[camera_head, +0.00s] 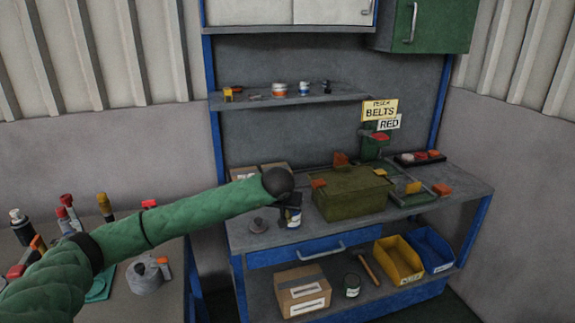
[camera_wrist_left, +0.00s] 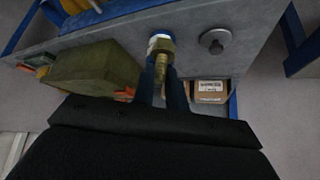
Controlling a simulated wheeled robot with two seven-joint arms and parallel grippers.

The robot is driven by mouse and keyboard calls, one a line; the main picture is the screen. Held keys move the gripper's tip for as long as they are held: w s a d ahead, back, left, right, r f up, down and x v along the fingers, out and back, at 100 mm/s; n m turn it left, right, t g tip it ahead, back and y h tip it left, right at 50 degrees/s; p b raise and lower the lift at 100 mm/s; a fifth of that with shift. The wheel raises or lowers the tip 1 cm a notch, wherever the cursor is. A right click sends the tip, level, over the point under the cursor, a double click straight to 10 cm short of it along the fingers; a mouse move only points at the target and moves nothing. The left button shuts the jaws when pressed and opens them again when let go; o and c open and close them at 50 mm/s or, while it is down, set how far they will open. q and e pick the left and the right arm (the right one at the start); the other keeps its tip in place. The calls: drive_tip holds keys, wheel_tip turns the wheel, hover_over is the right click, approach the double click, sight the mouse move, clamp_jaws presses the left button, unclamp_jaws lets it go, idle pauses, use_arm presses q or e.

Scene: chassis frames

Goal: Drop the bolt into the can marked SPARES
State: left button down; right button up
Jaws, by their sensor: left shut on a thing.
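My left gripper (camera_head: 284,198) is above the workbench, at the end of the green arm. In the left wrist view its fingers (camera_wrist_left: 163,93) are shut on a brass bolt (camera_wrist_left: 160,66) with a hex head. A small can (camera_head: 293,218) with a blue and white label stands on the bench just under the gripper; part of it is hidden. In the wrist view its pale rim (camera_wrist_left: 155,38) shows just beyond the bolt head. Another can (camera_head: 352,285) with a pale label stands on the lower shelf. I cannot read either label. My right gripper is not in view.
An olive-green box (camera_head: 350,193) stands right of the gripper. A grey round part (camera_head: 258,225) lies left of the can. Cardboard boxes (camera_wrist_left: 208,91) are at the bench's back. A yellow bin (camera_head: 398,262) and a blue bin (camera_head: 431,250) sit on the lower shelf.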

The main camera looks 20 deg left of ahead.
use_arm(q)
drive_tip(key=w+a+r+n+y+p, duration=0.25)
drive_tip(key=w+r+n+p, duration=0.35)
drive_tip(key=w, duration=0.6)
drive_tip(key=shift+s+a+f+m+g+b, duration=0.15)
drive_tip(key=shift+f+m+b, duration=0.35)
drive_tip(key=shift+f, duration=0.8)
drive_tip(key=shift+s+a+f+m+g+b, duration=0.1)
drive_tip(key=shift+a+f+m+g+b, duration=0.3)
drive_tip(key=shift+f, duration=0.9)
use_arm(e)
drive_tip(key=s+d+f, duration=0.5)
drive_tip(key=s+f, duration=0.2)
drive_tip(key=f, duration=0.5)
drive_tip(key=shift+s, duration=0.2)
use_arm(q)
drive_tip(key=shift+d, duration=0.2)
drive_tip(key=c, duration=1.3)
unclamp_jaws()
drive_tip(key=shift+c, duration=0.2)
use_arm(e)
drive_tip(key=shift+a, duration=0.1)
